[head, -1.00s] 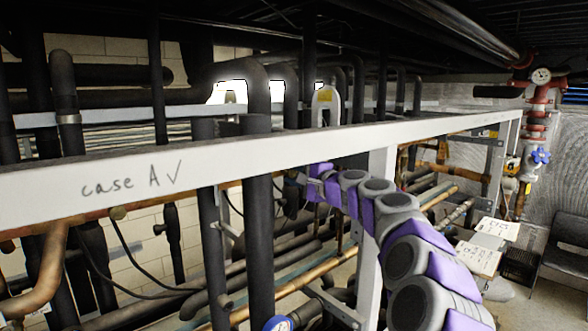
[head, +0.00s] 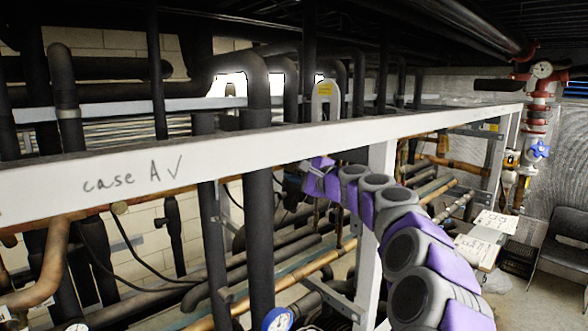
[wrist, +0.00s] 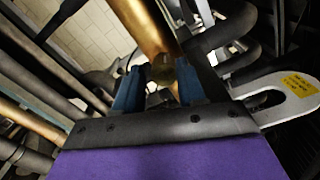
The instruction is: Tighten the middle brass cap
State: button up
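In the wrist view my gripper (wrist: 160,82) has two blue fingers that stand apart. A round, dull brass cap (wrist: 163,70) shows between the fingertips, at the end of a thick brass-coloured pipe (wrist: 140,22). Narrow gaps seem to lie between the cap and the fingers; contact cannot be made out. In the head view my purple and grey arm reaches to just under the white beam, and the fingertips and this cap cannot be made out there. Another brass cap (head: 119,207) sits under the beam at the left.
The white beam (head: 270,148) marked "case A" crosses in front of the arm's end. Dark vertical pipes (head: 259,240) stand left of the arm, and a white post (head: 376,220) stands close behind it. A metal bracket with a yellow label (wrist: 285,95) is right of the gripper.

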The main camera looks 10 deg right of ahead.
jog(key=o, duration=0.4)
jog(key=shift+w+d+f, duration=0.1)
jog(key=shift+w+d, duration=0.05)
jog(key=shift+w, duration=0.05)
jog(key=shift+s, duration=0.15)
jog(key=shift+s+d, duration=0.1)
jog(key=b+v, duration=0.3)
jog(key=v, duration=1.4)
jog(key=shift+d+b, duration=0.15)
jog(key=shift+b, duration=0.2)
